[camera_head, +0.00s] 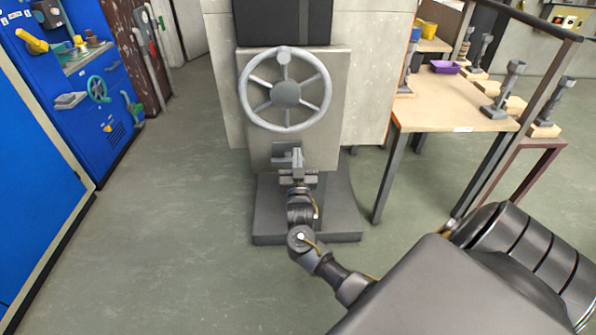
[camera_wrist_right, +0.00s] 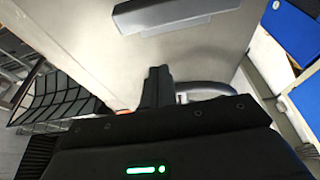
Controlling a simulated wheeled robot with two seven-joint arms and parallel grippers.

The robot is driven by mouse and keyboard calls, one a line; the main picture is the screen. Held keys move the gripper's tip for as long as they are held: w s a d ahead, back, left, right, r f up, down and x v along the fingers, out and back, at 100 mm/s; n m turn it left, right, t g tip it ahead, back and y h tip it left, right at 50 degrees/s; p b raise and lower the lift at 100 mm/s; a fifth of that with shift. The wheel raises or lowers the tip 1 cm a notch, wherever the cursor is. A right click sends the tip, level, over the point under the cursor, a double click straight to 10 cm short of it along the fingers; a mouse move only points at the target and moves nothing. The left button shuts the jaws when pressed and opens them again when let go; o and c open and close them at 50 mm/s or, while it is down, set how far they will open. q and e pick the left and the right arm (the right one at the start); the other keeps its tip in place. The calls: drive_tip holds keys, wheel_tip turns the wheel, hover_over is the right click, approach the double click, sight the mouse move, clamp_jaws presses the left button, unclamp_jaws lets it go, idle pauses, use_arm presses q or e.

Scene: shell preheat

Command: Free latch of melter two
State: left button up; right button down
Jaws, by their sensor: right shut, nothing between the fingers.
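A machine with a grey front panel (camera_head: 340,75) stands ahead of me; I see no label that tells whether it is melter two. A grey handwheel (camera_head: 286,93) is on its upper front. A small grey block, perhaps the latch (camera_head: 284,149), sits on the panel below the wheel. My right gripper (camera_head: 297,166) is at this block, shut and empty; contact cannot be told. In the right wrist view its fingers (camera_wrist_right: 158,86) are together before the pale panel. A grey bar (camera_wrist_right: 175,14) and a curved grey rod (camera_wrist_right: 207,88) show near them. My left gripper is not in view.
A dark plinth (camera_head: 335,226) lies at the machine's foot. A wooden-topped table (camera_head: 440,112) with grey clamp-like tools and a purple tray (camera_head: 445,67) stands at right. Blue cabinets (camera_head: 35,190) line the left. The floor (camera_head: 180,190) between is clear.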

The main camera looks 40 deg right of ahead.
sight(288, 159)
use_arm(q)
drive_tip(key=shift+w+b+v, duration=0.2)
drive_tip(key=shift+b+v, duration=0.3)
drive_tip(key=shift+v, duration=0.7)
use_arm(e)
drive_tip(key=shift+w+d+f, duration=0.15)
drive_tip(key=shift+w+f, duration=0.05)
drive_tip(key=shift+f, duration=0.75)
drive_tip(key=shift+w+d+f, duration=0.1)
drive_tip(key=shift+w+f, duration=0.1)
drive_tip(key=shift+f, duration=0.7)
drive_tip(key=shift+f+m, duration=0.1)
drive_tip(key=shift+m, duration=0.2)
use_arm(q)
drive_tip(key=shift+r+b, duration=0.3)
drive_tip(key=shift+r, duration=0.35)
use_arm(e)
drive_tip(key=shift+m+h, duration=0.3)
drive_tip(key=shift+m, duration=0.1)
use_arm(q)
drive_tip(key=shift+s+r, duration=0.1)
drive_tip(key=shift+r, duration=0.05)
use_arm(e)
drive_tip(key=shift+s+d+f+m+g, duration=0.1)
drive_tip(key=shift+m+g, duration=0.2)
drive_tip(key=shift+g, duration=0.1)
